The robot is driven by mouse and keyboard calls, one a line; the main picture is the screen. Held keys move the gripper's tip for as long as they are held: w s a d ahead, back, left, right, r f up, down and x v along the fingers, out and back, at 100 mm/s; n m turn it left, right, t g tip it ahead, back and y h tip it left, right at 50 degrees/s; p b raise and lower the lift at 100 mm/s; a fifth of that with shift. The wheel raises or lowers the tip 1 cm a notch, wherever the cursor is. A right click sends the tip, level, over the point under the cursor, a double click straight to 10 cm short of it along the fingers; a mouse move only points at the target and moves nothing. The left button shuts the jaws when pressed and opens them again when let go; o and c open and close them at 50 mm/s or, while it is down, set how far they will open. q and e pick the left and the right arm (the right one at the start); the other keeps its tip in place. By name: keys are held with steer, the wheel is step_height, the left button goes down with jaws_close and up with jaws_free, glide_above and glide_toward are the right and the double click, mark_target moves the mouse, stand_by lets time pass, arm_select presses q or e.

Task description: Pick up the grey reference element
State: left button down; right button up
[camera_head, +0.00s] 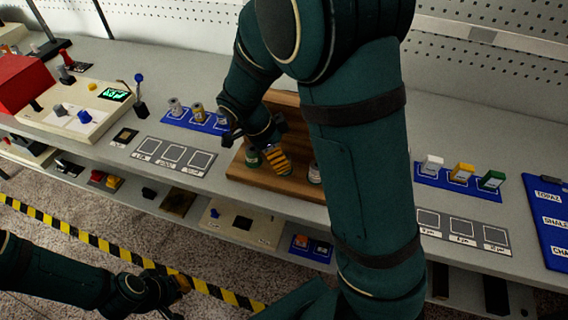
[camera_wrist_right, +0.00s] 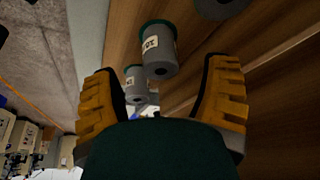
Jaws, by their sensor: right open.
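My right gripper (camera_head: 275,160), with orange ridged fingers, is over the wooden board (camera_head: 240,172). In the right wrist view its fingers (camera_wrist_right: 165,95) are spread, with nothing gripped. Ahead of the gap is a grey cylinder (camera_wrist_right: 155,48) with a green end and a white label, partly readable. A second grey cylinder (camera_wrist_right: 136,84) is beyond it. In the head view, small grey-green cylinders stand left (camera_head: 252,157) and right (camera_head: 314,173) of the gripper. No label marks which is the reference element. My left gripper (camera_head: 172,290) is low at left, over the floor; its fingers are unclear.
A blue tray (camera_head: 190,124) with grey and yellow spools is left of the board. Another blue tray (camera_head: 455,187) at right holds white, yellow and green items. Marked grey plates (camera_head: 172,156) lie along the front. A red box (camera_head: 22,83) is at far left. My right arm hides the middle.

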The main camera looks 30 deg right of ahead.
steer(key=b+x, duration=0.1)
steer(key=x, duration=0.4)
steer(key=c, duration=1.3)
